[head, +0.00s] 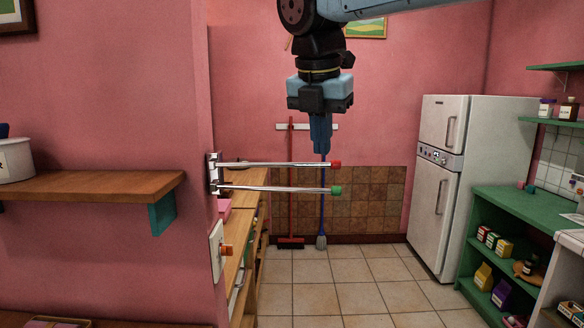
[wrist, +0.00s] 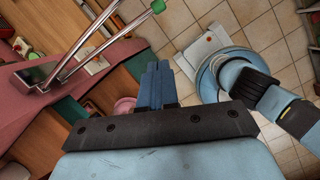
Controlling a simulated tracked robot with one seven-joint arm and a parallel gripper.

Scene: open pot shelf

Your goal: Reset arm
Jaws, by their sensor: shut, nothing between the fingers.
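My gripper (head: 321,138) hangs pointing down from my blue and black arm at the upper middle of the head view. Its blue fingers are together with nothing between them, and they also show in the wrist view (wrist: 158,72). The upper rod (head: 280,164) has a red tip and the lower rod (head: 280,188) has a green tip. In the wrist view the rods (wrist: 98,42) lie left of the fingers, apart from them.
A wooden shelf (head: 90,186) with a white pot (head: 15,160) is on the pink wall at left. A white fridge (head: 435,180) and green shelves (head: 520,215) stand at right. A broom (head: 290,200) leans at the back. The tiled floor (head: 350,290) in the middle is clear.

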